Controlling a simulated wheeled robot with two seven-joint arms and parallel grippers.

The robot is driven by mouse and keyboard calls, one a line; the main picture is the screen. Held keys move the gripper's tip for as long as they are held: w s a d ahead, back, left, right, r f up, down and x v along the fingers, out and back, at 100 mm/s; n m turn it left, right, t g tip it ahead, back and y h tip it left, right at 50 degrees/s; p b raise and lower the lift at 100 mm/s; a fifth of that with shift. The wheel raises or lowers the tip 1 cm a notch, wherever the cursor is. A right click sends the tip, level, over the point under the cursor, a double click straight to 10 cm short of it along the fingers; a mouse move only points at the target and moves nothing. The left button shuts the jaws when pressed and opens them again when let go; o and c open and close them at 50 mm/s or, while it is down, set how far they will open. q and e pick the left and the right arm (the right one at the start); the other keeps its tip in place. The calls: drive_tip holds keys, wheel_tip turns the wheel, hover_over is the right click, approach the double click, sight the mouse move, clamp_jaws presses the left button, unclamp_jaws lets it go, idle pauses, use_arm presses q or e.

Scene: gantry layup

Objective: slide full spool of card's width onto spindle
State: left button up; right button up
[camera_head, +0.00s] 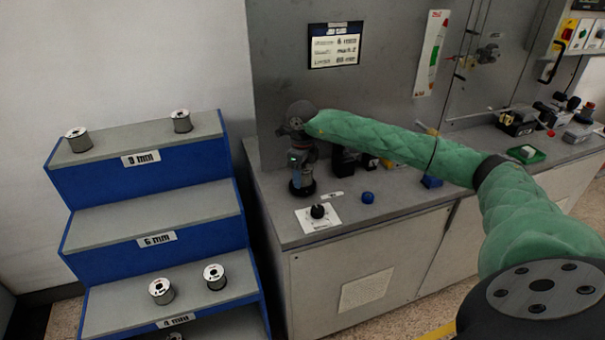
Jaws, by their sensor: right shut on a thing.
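My right arm reaches left across the counter, and its gripper (302,186) points down near the counter's left end. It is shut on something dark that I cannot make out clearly. Two spools (78,139) (182,121) stand on the top step, whose label seems to read 9 mm. Two more spools (161,291) (215,277) stand on the step labelled 4 mm. The step labelled 6 mm (150,218) is bare. The card (335,45) hangs on the grey wall, its print too small to read surely. I cannot pick out the spindle for certain. My left gripper is not in view.
A white plate with a black knob (318,212) and a blue ball-shaped thing (368,197) lie near the counter's (400,202) front edge. Dark blocks (345,160) stand behind my arm. A metal fitting (487,53) is on the wall. A green tray (527,154) lies further right.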

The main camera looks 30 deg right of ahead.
drive_tip(key=shift+f, duration=0.3)
drive_tip(key=o, duration=1.4)
drive_tip(key=shift+r+b, duration=0.4)
drive_tip(key=shift+r, duration=0.15)
wheel_tip(320, 180, up, 7)
drive_tip(key=shift+f+b, duration=0.1)
drive_tip(key=shift+b, duration=0.7)
drive_tip(key=shift+w+a, duration=0.1)
